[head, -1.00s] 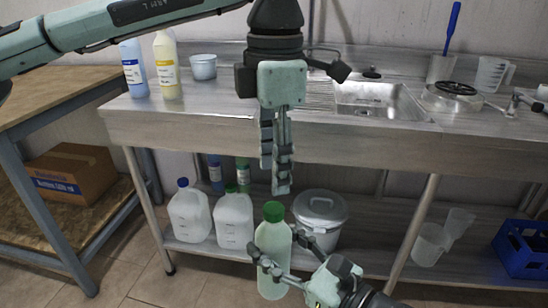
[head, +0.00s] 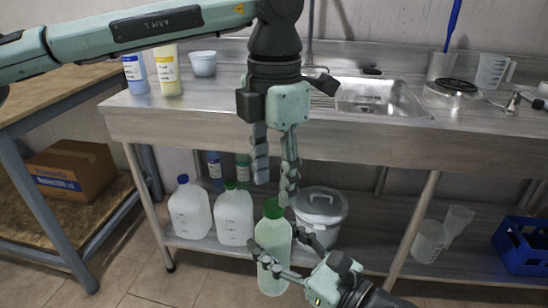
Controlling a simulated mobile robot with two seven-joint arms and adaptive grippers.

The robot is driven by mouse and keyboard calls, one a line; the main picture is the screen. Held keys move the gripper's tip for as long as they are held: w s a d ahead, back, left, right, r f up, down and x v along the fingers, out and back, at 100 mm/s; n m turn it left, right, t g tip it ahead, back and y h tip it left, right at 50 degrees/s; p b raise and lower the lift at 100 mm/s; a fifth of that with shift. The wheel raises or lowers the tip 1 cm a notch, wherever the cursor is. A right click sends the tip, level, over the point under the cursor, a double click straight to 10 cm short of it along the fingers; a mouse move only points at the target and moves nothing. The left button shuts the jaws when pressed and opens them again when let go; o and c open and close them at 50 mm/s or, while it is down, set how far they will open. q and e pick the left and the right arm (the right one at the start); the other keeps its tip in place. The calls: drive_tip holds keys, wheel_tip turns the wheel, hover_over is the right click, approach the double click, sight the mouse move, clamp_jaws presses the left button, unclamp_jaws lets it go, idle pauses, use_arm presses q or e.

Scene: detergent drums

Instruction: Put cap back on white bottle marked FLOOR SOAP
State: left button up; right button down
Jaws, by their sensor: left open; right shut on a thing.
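A pale, whitish-green bottle (head: 273,245) stands upright in front of the sink bench, with a green cap (head: 272,208) at its top. No FLOOR SOAP lettering is legible on it. My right gripper (head: 281,246) comes from the lower right and is shut on the bottle's body. My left gripper (head: 275,190) points down from above, open and empty, with its fingertips just above and around the cap's height. One left finger overlaps the cap's right edge in the picture; I cannot tell whether they touch.
Two white jugs (head: 189,212) and a lidded pot (head: 321,210) stand on the lower shelf behind. The bench edge (head: 200,128) is close behind my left gripper. Blue and yellow bottles (head: 168,72) stand on the bench. A blue crate (head: 522,243) is at right.

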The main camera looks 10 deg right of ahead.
sight(274, 204)
use_arm(q)
drive_tip(key=shift+f, duration=2)
clamp_jaws()
drive_tip(key=shift+o, duration=0.7)
unclamp_jaws()
wheel_tip(274, 204, up, 12)
drive_tip(key=shift+d, duration=0.1)
